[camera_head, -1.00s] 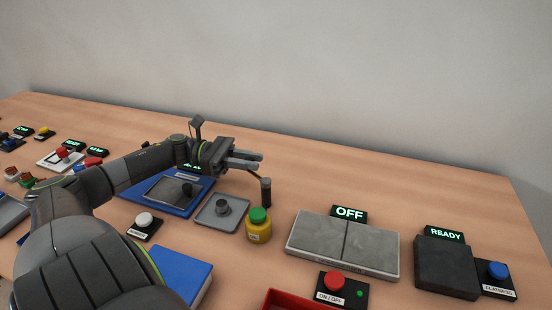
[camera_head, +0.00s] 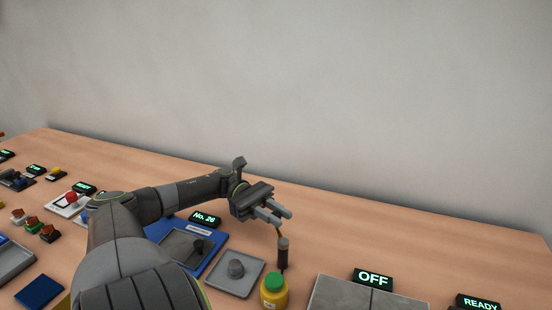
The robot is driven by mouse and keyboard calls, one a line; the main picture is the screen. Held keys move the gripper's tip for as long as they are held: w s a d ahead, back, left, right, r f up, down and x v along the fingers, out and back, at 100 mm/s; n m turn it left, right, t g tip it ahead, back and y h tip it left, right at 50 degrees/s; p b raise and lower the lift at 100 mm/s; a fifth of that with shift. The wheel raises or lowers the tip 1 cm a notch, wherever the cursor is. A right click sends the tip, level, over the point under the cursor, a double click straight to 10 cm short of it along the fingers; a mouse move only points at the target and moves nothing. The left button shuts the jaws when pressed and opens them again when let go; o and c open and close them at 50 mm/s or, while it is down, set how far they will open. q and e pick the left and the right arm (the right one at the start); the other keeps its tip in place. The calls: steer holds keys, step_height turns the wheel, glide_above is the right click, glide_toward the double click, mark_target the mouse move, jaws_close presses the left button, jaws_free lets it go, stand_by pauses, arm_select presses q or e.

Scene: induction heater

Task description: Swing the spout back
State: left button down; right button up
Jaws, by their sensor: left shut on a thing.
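My left gripper (camera_head: 278,214) is shut, its fingers above and slightly left of a dark upright cylinder (camera_head: 283,247). The cylinder stands behind a yellow jar with a green cap (camera_head: 274,289). My right gripper is not in view.
A blue plate with a grey inset (camera_head: 213,251) and a "No. 26" display (camera_head: 205,218) lie left of the grey tray. A grey slab (camera_head: 340,293) with an "OFF" display (camera_head: 373,279) lies at right. The table behind the gripper is clear.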

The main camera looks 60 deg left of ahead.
arm_select(q)
steer(key=shift+w+f+m+g, duration=0.1)
steer(key=shift+w+m+g, duration=0.05)
steer(key=shift+m+g, duration=0.2)
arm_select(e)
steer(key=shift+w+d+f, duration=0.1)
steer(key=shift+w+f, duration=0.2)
arm_select(q)
steer(key=c, duration=1.3)
jaws_free()
steer(key=shift+a+b, duration=0.2)
steer(key=shift+b, duration=0.1)
steer(key=shift+s+a+b, duration=0.2)
steer(key=shift+a+b, duration=0.1)
steer(key=shift+a, duration=0.85)
steer(key=shift+s+a+b, duration=0.2)
steer(key=shift+a+b, duration=0.15)
steer(key=shift+a, duration=0.8)
steer(key=shift+s+a+b, duration=0.2)
steer(key=shift+a+b, duration=0.1)
steer(key=shift+a, duration=0.85)
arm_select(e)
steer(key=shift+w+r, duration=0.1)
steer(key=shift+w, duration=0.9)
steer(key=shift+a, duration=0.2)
